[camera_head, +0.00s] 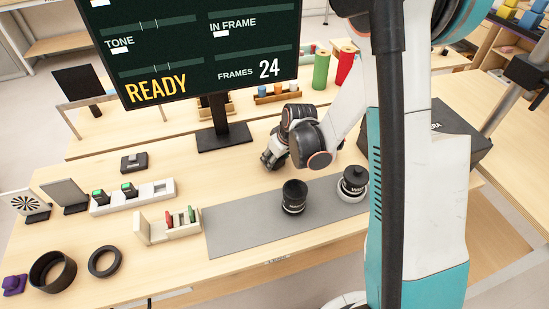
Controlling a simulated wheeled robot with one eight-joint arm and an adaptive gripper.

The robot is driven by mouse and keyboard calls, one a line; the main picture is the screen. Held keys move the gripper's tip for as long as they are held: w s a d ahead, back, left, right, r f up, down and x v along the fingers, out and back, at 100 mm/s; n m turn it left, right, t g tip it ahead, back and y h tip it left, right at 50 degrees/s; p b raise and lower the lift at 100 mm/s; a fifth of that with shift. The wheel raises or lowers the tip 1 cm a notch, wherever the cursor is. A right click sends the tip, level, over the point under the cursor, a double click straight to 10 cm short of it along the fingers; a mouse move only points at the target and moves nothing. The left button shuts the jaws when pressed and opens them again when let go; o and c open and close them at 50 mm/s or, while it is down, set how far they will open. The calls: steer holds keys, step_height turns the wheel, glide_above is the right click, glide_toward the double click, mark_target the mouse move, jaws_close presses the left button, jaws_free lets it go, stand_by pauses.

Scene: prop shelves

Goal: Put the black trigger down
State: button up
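My gripper (269,161) is low over the back part of the wooden table, behind the grey mat (240,228). Its fingers point down and left, and they look small and dark. I cannot tell whether they are open or shut, or whether they hold anything. A small black box with a grey top piece (134,162) lies on the table well left of my gripper; it may be the black trigger, but I cannot tell for sure. Two black pieces with green tops (128,190) sit in a white holder (158,191) nearer the front.
Two black lens-like cylinders (293,197) (354,182) stand on the mat. A cream rack (152,231) with red and green pieces stands left of it. Black rings (104,261) lie front left. A monitor (200,45) reading READY stands behind. Table between box and monitor is clear.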

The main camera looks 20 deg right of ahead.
steer(key=o, duration=1.2)
steer(key=shift+r, duration=0.15)
steer(key=shift+s+r+p, duration=0.1)
steer(key=shift+r+p, duration=0.25)
steer(key=shift+p, duration=0.1)
steer(key=s+r+m+p, duration=0.1)
steer(key=s+r, duration=0.3)
steer(key=r, duration=0.3)
steer(key=s+r+t+h+p, duration=0.1)
steer(key=s+r, duration=0.3)
steer(key=r, duration=0.4)
steer(key=s+r+m+p, duration=0.1)
steer(key=s+r+p, duration=0.1)
steer(key=s+r, duration=0.55)
steer(key=s, duration=0.1)
steer(key=s+r+m+t, duration=0.1)
steer(key=s+r, duration=0.1)
steer(key=s, duration=0.1)
steer(key=s+r+m+t, duration=0.1)
steer(key=s+r, duration=0.2)
steer(key=shift+s+h, duration=0.25)
steer(key=shift+h, duration=0.15)
